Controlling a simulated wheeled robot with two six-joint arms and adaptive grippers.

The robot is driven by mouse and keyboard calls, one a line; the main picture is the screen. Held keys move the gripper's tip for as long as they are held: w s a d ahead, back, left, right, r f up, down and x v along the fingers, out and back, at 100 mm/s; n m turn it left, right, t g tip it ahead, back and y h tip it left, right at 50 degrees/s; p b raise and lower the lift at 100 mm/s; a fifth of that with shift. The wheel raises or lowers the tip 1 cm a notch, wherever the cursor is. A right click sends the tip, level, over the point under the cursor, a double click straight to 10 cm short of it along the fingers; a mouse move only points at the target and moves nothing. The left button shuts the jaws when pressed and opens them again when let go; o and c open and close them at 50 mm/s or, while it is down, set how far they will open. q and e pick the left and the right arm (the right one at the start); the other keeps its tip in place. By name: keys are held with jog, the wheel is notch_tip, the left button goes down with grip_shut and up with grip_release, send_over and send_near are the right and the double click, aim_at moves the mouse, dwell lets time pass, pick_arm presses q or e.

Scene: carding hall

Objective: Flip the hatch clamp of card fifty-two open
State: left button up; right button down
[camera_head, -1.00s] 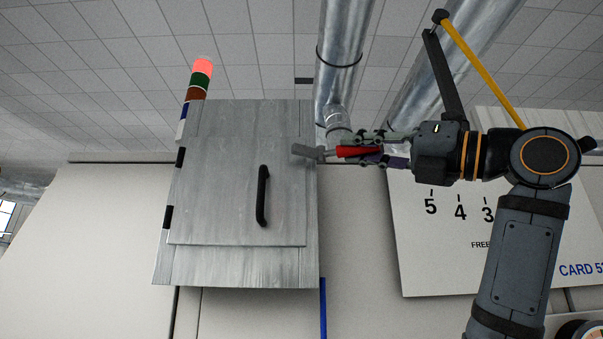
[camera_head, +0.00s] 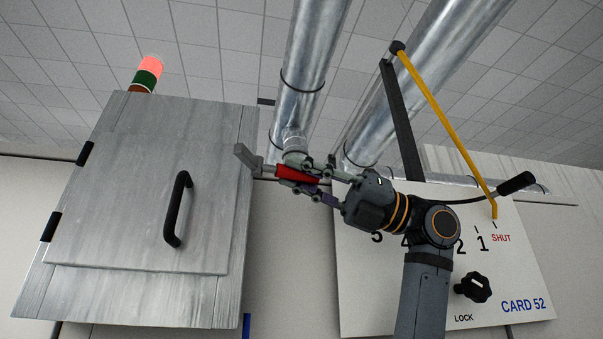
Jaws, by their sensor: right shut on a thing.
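The hatch clamp (camera_head: 297,174) has a red grip and a grey metal end that reaches left to the upper right edge of the hatch box. My right gripper (camera_head: 297,176) is shut on the red grip, one finger above it and one below. The grey hatch door (camera_head: 130,205) lies flat on its box, with a black handle (camera_head: 177,209) and black hinges on its left edge. A white panel marked CARD 52 (camera_head: 525,305) stands at the right. My left gripper is not in view.
A yellow bar (camera_head: 447,125) on a dark arm and a black-ended lever (camera_head: 515,183) are close to my right arm. A black lock knob (camera_head: 473,287) sits on the panel. Metal ducts (camera_head: 305,70) rise behind. A signal lamp (camera_head: 150,68) glows red.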

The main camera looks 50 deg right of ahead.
jog(key=shift+d+r, duration=0.1)
jog(key=shift+r, duration=0.05)
jog(key=c, duration=1.2)
grip_release()
jog(key=shift+w, duration=0.1)
notch_tip(320, 180, up, 9)
jog(key=shift+f, duration=0.2)
jog(key=shift+r, duration=0.6)
